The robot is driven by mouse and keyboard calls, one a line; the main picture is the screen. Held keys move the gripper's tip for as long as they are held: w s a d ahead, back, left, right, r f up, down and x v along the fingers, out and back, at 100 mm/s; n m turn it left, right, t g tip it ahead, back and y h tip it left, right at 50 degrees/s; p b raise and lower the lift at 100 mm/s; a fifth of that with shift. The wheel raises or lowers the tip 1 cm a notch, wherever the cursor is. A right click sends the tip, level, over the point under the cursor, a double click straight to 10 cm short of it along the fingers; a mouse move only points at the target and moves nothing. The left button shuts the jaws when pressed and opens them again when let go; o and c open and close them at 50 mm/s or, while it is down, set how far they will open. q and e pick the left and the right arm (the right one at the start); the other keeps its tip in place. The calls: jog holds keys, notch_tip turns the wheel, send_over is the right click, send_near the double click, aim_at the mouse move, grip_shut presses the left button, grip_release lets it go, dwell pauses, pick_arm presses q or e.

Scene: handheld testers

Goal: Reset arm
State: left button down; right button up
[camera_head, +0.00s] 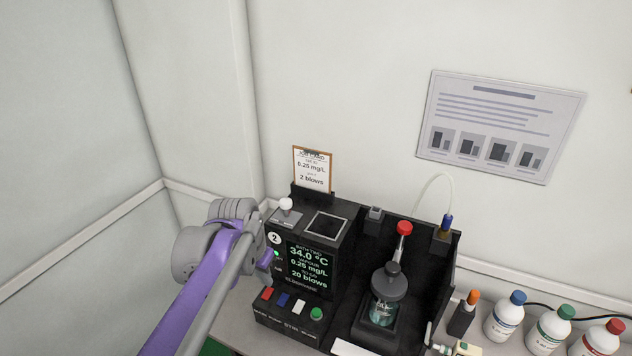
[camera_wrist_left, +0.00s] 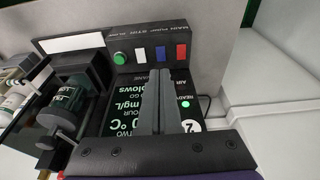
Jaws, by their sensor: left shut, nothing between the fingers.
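My left arm (camera_head: 205,285), purple and grey, comes in from the lower left in the head view. My left gripper (camera_wrist_left: 158,100) shows in the wrist view with its two grey fingers together and nothing between them. It is in front of the black tester's screen (camera_head: 308,266), which reads 34.0 °C, 0.25 mg/L and 20 blows. The tester's front panel has red, blue and white buttons and a green round button (camera_head: 316,314). In the wrist view the fingers overlap the screen (camera_wrist_left: 118,105); contact cannot be told. My right gripper is not in view.
A dark-capped bottle (camera_head: 383,308) stands in the black bay right of the screen, below a red knob (camera_head: 404,228). Several white bottles with coloured caps (camera_head: 549,328) stand at the right. A note card (camera_head: 313,170) stands behind the tester. Walls close in behind and left.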

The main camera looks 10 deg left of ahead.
pick_arm(q)
jog(key=s+d+f+n+t, duration=0.1)
jog(key=s+f, duration=0.3)
jog(key=s, duration=0.5)
jog(key=s+d+f+n+t, duration=0.1)
jog(key=s+f, duration=0.3)
jog(key=s, duration=0.6)
jog(key=shift+s+d+f+n+t+y+p, duration=0.2)
jog(key=shift+s+d+n+t+y+p, duration=0.15)
jog(key=shift+d, duration=0.45)
